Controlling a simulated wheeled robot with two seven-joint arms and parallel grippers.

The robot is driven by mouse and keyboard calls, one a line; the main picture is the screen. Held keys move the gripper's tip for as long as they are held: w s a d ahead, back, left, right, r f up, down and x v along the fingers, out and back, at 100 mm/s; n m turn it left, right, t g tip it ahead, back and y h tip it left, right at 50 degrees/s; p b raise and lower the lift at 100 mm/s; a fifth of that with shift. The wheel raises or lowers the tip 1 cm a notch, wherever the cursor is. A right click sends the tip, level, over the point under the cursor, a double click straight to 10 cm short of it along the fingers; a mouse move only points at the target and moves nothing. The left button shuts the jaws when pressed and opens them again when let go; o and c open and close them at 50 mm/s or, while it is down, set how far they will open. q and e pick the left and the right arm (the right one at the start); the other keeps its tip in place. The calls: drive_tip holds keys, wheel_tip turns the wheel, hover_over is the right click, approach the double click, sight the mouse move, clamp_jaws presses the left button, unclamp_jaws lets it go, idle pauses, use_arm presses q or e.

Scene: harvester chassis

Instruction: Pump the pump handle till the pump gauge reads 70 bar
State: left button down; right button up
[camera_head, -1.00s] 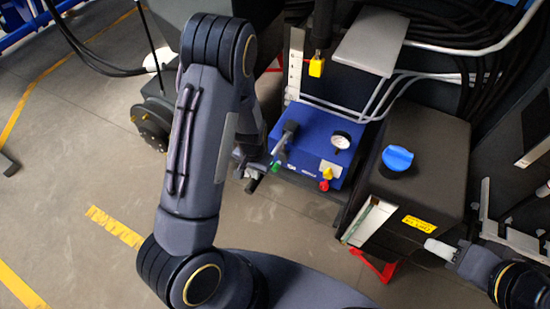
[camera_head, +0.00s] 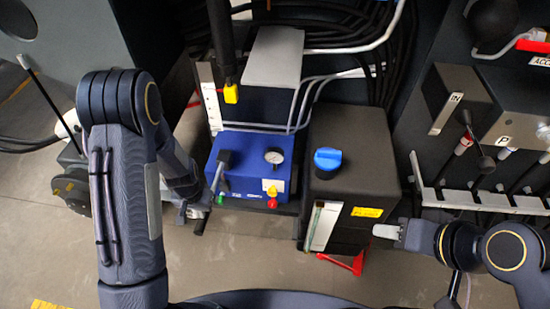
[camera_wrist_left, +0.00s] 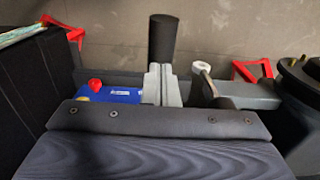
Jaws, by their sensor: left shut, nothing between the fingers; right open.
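The blue pump unit (camera_head: 245,150) sits on the floor in the head view. Its round white pump gauge (camera_head: 274,156) is on top, with a needle too small to read. The pump handle (camera_head: 225,159) has a black grip and a grey shaft at the unit's left side. My left gripper (camera_head: 197,212) is shut and empty, just left of the unit's front corner and partly hidden by my wrist. In the left wrist view its grey fingers (camera_wrist_left: 162,85) are together, with a black cylinder (camera_wrist_left: 163,38) beyond them; contact is unclear. My right gripper (camera_head: 388,231) is open, right of the black tank.
A black tank (camera_head: 350,140) with a blue cap (camera_head: 327,159) stands right of the pump. A lever panel (camera_head: 480,200) is at the right. Floor in front is clear.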

use_arm(q)
wheel_tip(320, 180, down, 12)
drive_tip(key=w+b, duration=0.1)
drive_tip(key=b, duration=1)
drive_tip(key=r+p, duration=0.3)
drive_tip(key=r, duration=0.1)
drive_tip(key=s+r+p, duration=0.1)
drive_tip(key=r+p, duration=0.2)
drive_tip(key=r, duration=0.1)
drive_tip(key=r+p, duration=0.4)
drive_tip(key=r, duration=0.1)
drive_tip(key=shift+s, duration=0.15)
drive_tip(key=shift+f, duration=0.1)
wheel_tip(320, 180, down, 13)
drive_tip(key=w+b, duration=0.1)
drive_tip(key=b, duration=1.1)
drive_tip(key=r+p, duration=0.3)
drive_tip(key=r, duration=0.1)
drive_tip(key=r+p, duration=0.4)
drive_tip(key=s+r+p, duration=0.1)
drive_tip(key=r+p, duration=0.2)
drive_tip(key=r, duration=0.2)
drive_tip(key=shift+s, duration=0.1)
drive_tip(key=shift+f, duration=0.15)
